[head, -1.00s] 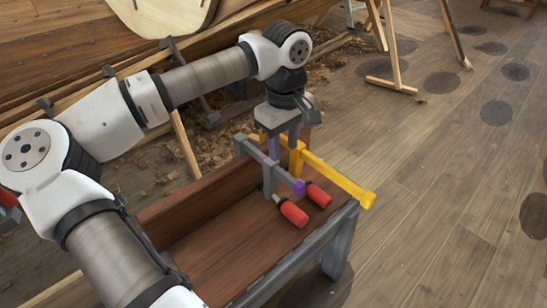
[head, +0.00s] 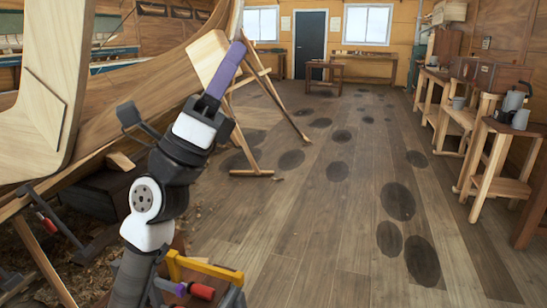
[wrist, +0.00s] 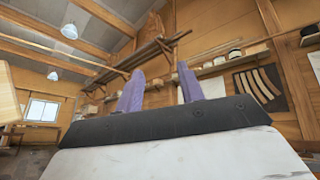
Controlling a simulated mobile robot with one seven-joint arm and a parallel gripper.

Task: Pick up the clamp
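My gripper (head: 236,52) is raised and points upward in the head view, well above the clamps. In the wrist view its two purple fingers (wrist: 160,72) stand apart with nothing between them. My arm and the frame edge hide much of both clamps. Neither clamp shows in the wrist view.
A wooden hull (head: 110,110) fills the left, with another red-handled clamp (head: 55,222) there. A wooden trestle (head: 247,140) stands behind my gripper. Workbenches (head: 490,160) line the right. The plank floor (head: 330,210) between is clear.

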